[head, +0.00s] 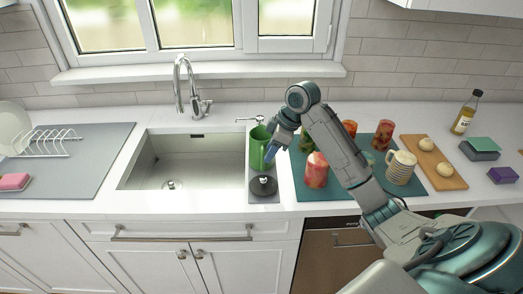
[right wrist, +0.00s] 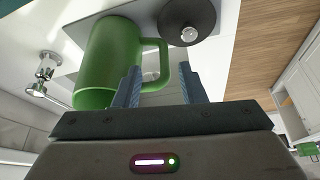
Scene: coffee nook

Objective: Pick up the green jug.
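The green jug (head: 258,148) stands on a narrow grey strip just right of the sink, partly covered by my right gripper in the head view. In the right wrist view the jug (right wrist: 112,52) lies left of centre, with its handle (right wrist: 163,65) toward my fingers. My right gripper (head: 272,153) is open. Its two blue-grey fingers (right wrist: 159,84) are apart, with the handle showing in the gap between them; I cannot tell how deep it sits. Nothing is gripped. My left gripper is not in view.
A dark round lid with a knob (head: 263,187) lies in front of the jug, close to my fingers. The sink (head: 190,160) and faucet (head: 190,90) are to the left. Patterned cups and a striped mug (head: 401,168) stand on a teal mat to the right.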

